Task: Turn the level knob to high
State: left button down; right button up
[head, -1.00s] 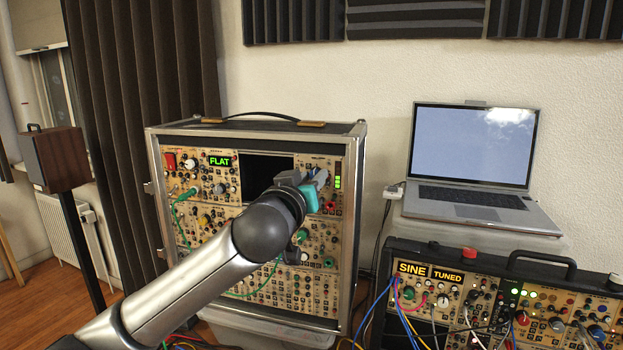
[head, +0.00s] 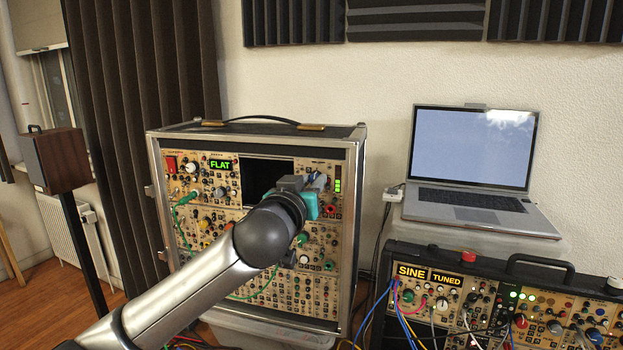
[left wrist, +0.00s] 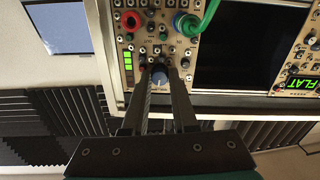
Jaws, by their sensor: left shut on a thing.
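In the head view my left gripper (head: 315,181) is at the upper right of the rack, and my wrist hides most of the knob. A level meter (head: 338,185) with lit green segments is beside it; it also shows in the left wrist view (left wrist: 127,66). The knob's pointer and label are too small to read. My right gripper is out of view.
The rack case (head: 361,180) stands against the wall, with a dark screen (head: 262,172) and a green FLAT display (head: 220,164). Green cables and other knobs are close by. A laptop (head: 472,170) and a second synth case (head: 575,271) are at the right.

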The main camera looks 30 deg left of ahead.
pick_arm(q)
jog(key=m+p, duration=0.5)
jog(key=m, duration=0.1)
jog(key=shift+r, duration=0.2)
jog(key=m+p, duration=0.2)
jog(key=m, duration=0.1)
jog(key=m+p, duration=0.3)
jog(key=shift+g+y, duration=0.3)
jog(key=m+p, duration=0.3)
jog(key=m, duration=0.1)
jog(key=m+p, duration=0.5)
jog(key=m, duration=0.1)
jog(key=shift+m, duration=0.3)
jog(key=shift+m+y+p, duration=0.3)
jog(key=shift+m+p, duration=0.35)
jog(key=shift+m, duration=0.55)
jog(key=shift+f, duration=0.1)
